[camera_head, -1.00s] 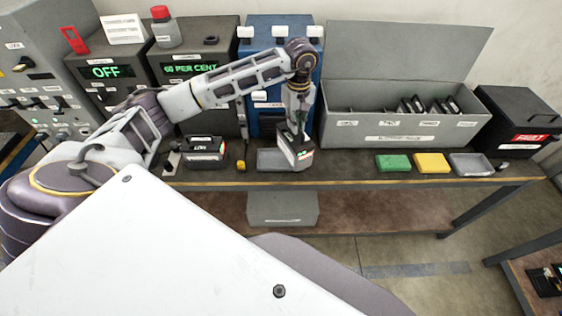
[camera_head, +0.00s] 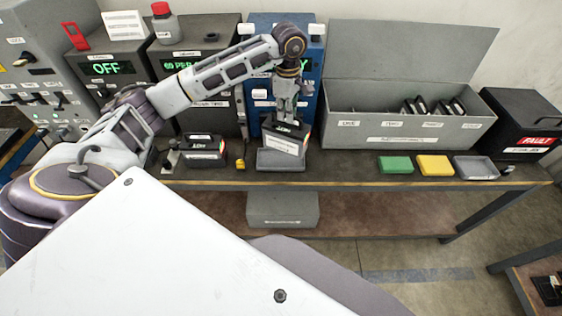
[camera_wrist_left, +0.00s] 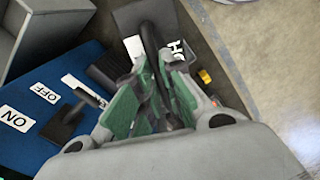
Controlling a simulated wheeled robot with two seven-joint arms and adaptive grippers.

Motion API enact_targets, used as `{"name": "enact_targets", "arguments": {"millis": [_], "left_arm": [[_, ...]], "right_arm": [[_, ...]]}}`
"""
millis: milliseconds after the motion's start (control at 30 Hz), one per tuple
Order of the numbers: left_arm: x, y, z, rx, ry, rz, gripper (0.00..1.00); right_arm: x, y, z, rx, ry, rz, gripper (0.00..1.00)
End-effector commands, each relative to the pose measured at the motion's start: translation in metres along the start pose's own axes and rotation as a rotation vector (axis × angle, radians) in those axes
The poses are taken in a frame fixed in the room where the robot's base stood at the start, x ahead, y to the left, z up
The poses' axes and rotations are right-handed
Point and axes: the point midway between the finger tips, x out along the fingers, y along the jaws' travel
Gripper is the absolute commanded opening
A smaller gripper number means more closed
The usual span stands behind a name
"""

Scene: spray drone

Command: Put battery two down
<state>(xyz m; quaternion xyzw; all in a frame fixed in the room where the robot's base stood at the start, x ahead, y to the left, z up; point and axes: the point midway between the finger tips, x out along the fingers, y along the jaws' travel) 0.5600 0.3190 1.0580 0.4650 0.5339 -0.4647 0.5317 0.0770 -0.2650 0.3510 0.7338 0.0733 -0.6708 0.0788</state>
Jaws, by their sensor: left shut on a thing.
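A dark battery (camera_head: 285,136) with a white front label and a coloured strip on its right side hangs upright from my left gripper (camera_head: 286,112). It is over the back of a small grey tray (camera_head: 280,163) on the bench; I cannot tell whether it touches the tray. In the left wrist view, my green-padded gripper fingers (camera_wrist_left: 150,90) are shut around the battery's black handle (camera_wrist_left: 151,42). The battery's dark body and white label (camera_wrist_left: 172,50) show beyond the fingers. A second dark battery (camera_head: 204,152) stands on the bench left of the tray. My right gripper is out of view.
A blue unit (camera_head: 257,30) stands behind the held battery. A grey open-lidded case (camera_head: 350,130) with several dark items is to the right. Green (camera_head: 395,165) and yellow (camera_head: 434,166) blocks, a grey dish (camera_head: 475,167) and a black fault box (camera_head: 515,115) follow. A small yellow item (camera_head: 240,163) lies left of the tray.

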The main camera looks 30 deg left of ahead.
Motion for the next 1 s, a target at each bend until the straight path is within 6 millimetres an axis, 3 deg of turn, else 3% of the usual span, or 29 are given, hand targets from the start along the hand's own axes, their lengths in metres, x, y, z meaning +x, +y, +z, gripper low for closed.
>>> {"name": "enact_targets", "arguments": {"millis": [500,1000], "left_arm": [[-0.012,0.002,-0.018,-0.329,-0.005,0.009,0.0],[-0.015,0.002,-0.023,-0.416,-0.006,0.009,0.0]], "right_arm": [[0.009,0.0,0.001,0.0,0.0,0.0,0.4],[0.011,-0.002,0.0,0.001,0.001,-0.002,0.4]]}}
